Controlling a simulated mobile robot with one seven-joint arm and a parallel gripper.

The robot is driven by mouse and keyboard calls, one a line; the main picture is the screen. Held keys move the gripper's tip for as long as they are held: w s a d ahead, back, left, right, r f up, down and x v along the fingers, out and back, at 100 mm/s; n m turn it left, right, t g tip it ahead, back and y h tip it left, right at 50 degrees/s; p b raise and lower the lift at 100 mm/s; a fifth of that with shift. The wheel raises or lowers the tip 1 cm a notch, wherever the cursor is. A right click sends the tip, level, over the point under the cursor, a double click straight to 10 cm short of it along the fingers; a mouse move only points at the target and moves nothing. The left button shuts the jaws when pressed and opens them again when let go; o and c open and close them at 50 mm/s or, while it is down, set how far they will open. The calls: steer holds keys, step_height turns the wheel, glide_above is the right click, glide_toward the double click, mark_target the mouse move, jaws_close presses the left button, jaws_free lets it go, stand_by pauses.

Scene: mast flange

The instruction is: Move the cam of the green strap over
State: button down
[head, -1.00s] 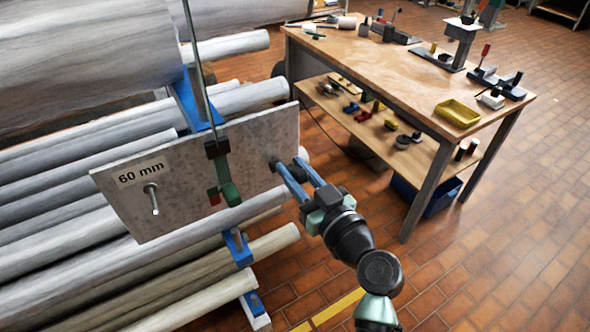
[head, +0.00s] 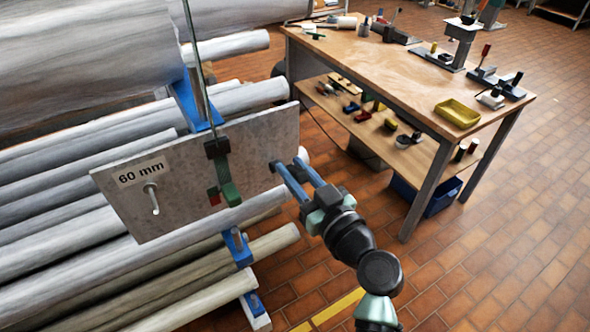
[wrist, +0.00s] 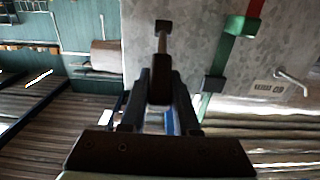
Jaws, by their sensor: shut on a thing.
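My gripper (head: 288,165) is at the plate's right end, apart from the green cam. In the wrist view my gripper (wrist: 160,82) is shut on a dark block (wrist: 160,62) with a rod; what it belongs to is unclear.
The grey plate (head: 255,140) bears a 60 mm label and a metal peg (head: 152,198). Large rolls (head: 80,60) and poles lie on the rack behind and below. A workbench (head: 400,70) with tools and a yellow tray (head: 457,113) stands at right. The brick floor between is clear.

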mark_target(289, 166)
steer(key=r+p, duration=0.1)
steer(key=p, duration=0.1)
steer(key=g+p, duration=0.1)
steer(key=p, duration=0.1)
steer(key=shift+w+a+r+h, duration=0.2)
steer(key=shift+w+r+h, duration=0.1)
steer(key=shift+r+h, duration=0.1)
steer(key=g+p, duration=0.1)
steer(key=p, duration=0.1)
steer(key=w+r+g+h+p, duration=0.1)
steer(key=p, duration=0.1)
steer(key=shift+w+a+r+p, duration=0.1)
steer(key=shift+a+r+p, duration=0.15)
steer(key=shift+a+p, duration=0.1)
steer(key=g+p, duration=0.1)
steer(key=w+g+h+p, duration=0.1)
steer(key=p, duration=0.1)
steer(key=shift+w+a+r, duration=0.2)
steer(key=shift+a+r, duration=0.15)
steer(key=shift+a, duration=0.05)
steer(key=shift+w+a+g+h+p, duration=0.25)
steer(key=shift+w+g+h+p, duration=0.2)
steer(key=shift+g+p, duration=0.25)
steer(key=shift+w+a+g+h+p, duration=0.2)
steer(key=shift+w+g+h+p, duration=0.25)
steer(key=shift+g+p, duration=0.25)
steer(key=c, duration=0.6)
jaws_free()
steer(key=shift+c, duration=0.2)
